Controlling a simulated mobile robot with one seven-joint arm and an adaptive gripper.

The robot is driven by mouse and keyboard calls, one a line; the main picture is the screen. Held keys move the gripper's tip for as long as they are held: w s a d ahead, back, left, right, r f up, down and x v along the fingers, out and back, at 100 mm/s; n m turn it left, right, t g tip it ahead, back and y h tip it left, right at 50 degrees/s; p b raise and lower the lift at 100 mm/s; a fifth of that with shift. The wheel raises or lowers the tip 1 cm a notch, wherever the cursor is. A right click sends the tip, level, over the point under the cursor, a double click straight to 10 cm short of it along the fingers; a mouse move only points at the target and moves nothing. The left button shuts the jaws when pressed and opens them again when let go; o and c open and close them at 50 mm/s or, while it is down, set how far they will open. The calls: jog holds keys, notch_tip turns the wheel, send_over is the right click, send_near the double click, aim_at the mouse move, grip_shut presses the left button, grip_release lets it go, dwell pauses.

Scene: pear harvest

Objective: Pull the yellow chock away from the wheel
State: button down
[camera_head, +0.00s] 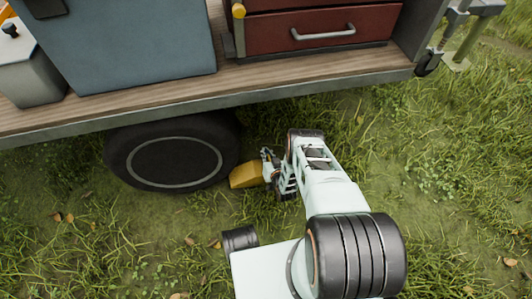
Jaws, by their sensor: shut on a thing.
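The yellow chock (246,176) lies on the grass just right of the black wheel (172,153), close against or nearly touching the tyre; I cannot tell if there is a gap. My gripper (267,168) reaches in from the right and is shut on the chock's right end. The fingertips are small in this view and partly hidden by the chock and my own wrist. The wheel sits under the trailer's edge, and its upper part is hidden by the wooden deck.
The trailer deck (120,112) overhangs the wheel, with a blue-grey box (140,45), a grey container (28,70) and a red drawer cabinet (315,28) on it. A support leg (455,40) stands at the upper right. Grass to the right and front is open.

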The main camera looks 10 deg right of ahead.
jog(key=shift+s+d+f, duration=0.1)
jog(key=shift+s+f, duration=0.1)
jog(key=c, duration=2.2)
grip_release()
jog(key=shift+c, duration=0.2)
jog(key=o, duration=0.3)
jog(key=shift+w+r, duration=0.1)
jog(key=shift+w, duration=0.05)
jog(key=shift+r, duration=0.1)
notch_tip(320, 180, up, 10)
